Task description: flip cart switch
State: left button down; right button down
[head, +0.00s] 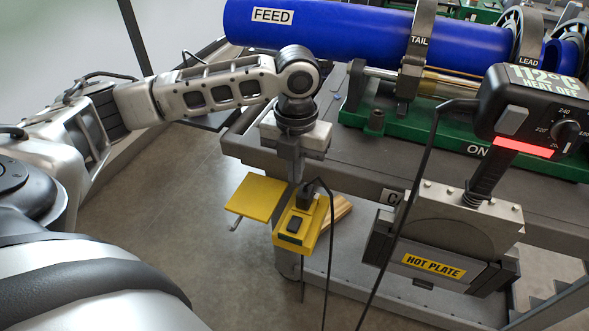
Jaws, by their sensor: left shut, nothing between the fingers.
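The cart switch is a small black rocker (297,225) on a yellow box (285,243) at the cart's left end. A yellow flap (256,197) stands out to the left of the box, with the rocker uncovered. A black plug and cable sit at the box's upper right. My left gripper (292,180) points down above the box, its fingers shut and empty. Its tips are close to the box's upper end; I cannot tell whether they touch it. My right gripper is not in view.
The hot plate (433,266) hangs on the cart's front, with its control head (530,108) reading 112°C, heat off. Black cables hang between it and the switch box. A blue FEED pipe (370,32) lies in clamps above the grey cart top (350,155). Floor left of the cart is clear.

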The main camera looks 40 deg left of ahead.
pick_arm(q)
jog(key=s+d+f+n+t+h, duration=0.1)
jog(key=d+f+n+t+h, duration=0.45)
jog(key=d+f+n, duration=0.95)
jog(key=s+a+f+n+t+y, duration=0.1)
jog(key=s+f+n+t, duration=0.1)
jog(key=s+n, duration=0.3)
jog(key=s+a+f+n+t+y, duration=0.2)
jog(key=s+n, duration=0.3)
jog(key=n, duration=0.5)
jog(key=shift+t, duration=0.55)
jog(key=shift+f, duration=0.1)
